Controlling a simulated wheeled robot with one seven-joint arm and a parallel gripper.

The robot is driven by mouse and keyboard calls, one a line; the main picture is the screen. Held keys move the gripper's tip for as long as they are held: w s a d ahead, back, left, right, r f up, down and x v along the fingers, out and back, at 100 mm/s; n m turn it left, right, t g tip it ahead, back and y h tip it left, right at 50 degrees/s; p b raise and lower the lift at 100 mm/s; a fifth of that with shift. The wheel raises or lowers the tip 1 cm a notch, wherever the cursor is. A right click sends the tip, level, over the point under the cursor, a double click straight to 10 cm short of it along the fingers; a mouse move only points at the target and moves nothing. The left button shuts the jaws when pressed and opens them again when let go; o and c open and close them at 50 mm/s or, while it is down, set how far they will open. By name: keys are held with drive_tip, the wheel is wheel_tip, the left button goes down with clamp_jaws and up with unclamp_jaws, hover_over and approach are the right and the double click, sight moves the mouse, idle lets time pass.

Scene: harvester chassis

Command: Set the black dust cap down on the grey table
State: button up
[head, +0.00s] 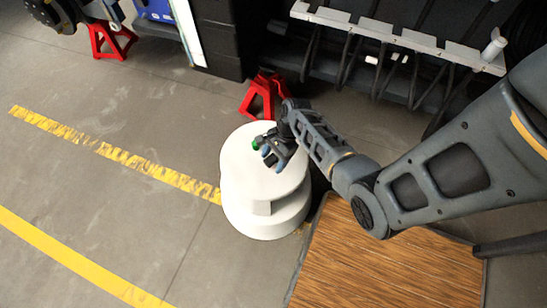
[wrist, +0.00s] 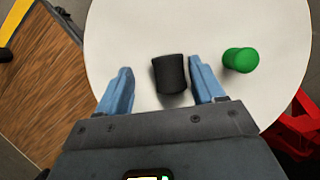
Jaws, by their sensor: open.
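The black dust cap (wrist: 169,75) is a short dark cylinder in the wrist view. It appears to rest on the pale round table (wrist: 130,25), which also shows in the head view (head: 237,172). My gripper (wrist: 161,64) is open, with one blue finger on each side of the cap. A clear gap shows between the cap and the left finger; the right finger is very close to the cap, and I cannot tell whether they touch. In the head view my gripper (head: 274,154) is low over the tabletop and the cap is hard to make out.
A green cylinder (wrist: 240,60) stands on the table just right of my right finger, also in the head view (head: 256,144). A red stand (head: 263,94) is behind the table. A wooden surface (head: 385,262) lies at right. Open floor is at left.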

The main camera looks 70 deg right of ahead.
drive_tip(key=p+v, duration=0.1)
drive_tip(key=v, duration=0.6)
drive_tip(key=shift+d+r+p, duration=0.15)
drive_tip(key=shift+r+p, duration=0.15)
drive_tip(key=shift+r, duration=0.05)
drive_tip(key=shift+s, duration=0.1)
